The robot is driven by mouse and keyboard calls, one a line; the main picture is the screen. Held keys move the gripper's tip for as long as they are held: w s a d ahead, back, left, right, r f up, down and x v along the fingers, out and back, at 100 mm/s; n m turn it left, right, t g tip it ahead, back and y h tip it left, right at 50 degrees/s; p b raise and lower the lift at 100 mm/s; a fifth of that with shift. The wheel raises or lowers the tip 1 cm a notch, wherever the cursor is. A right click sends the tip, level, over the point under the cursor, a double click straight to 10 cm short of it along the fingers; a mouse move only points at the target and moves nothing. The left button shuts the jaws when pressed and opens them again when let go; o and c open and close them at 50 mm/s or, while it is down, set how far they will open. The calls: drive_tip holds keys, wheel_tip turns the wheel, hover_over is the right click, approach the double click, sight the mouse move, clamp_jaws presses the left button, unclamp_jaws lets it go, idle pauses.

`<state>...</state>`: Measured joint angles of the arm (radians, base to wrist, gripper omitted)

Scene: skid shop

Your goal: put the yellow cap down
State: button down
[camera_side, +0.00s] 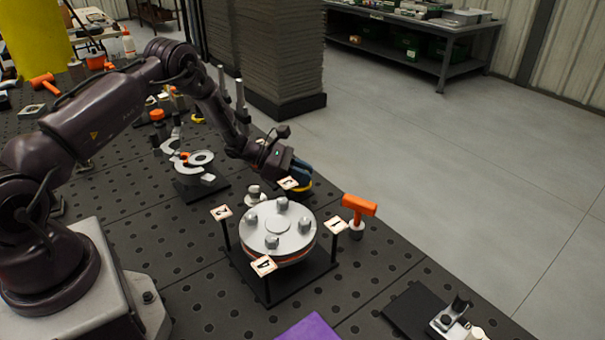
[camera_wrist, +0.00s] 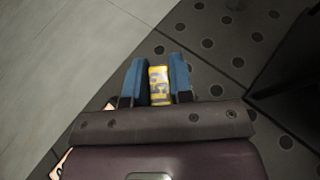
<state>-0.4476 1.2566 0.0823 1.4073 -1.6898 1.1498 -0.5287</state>
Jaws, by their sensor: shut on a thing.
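The yellow cap (camera_wrist: 159,86) sits between the two blue fingers of my gripper (camera_wrist: 154,82) in the wrist view. The fingers are shut on it. In the side view my gripper (camera_side: 300,174) is behind the round flange, near the table's far edge, and a yellow strip of the cap (camera_side: 304,186) shows below the fingers. I cannot tell whether the cap touches the table.
A round metal flange (camera_side: 277,227) with several bolts stands on a black base, with numbered tags on posts around it. A purple sheet (camera_side: 309,329) lies in front. The perforated tabletop (camera_side: 180,262) has bare room left of the flange.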

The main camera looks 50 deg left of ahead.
drive_tip(key=shift+f, duration=0.1)
drive_tip(key=c, duration=1)
unclamp_jaws()
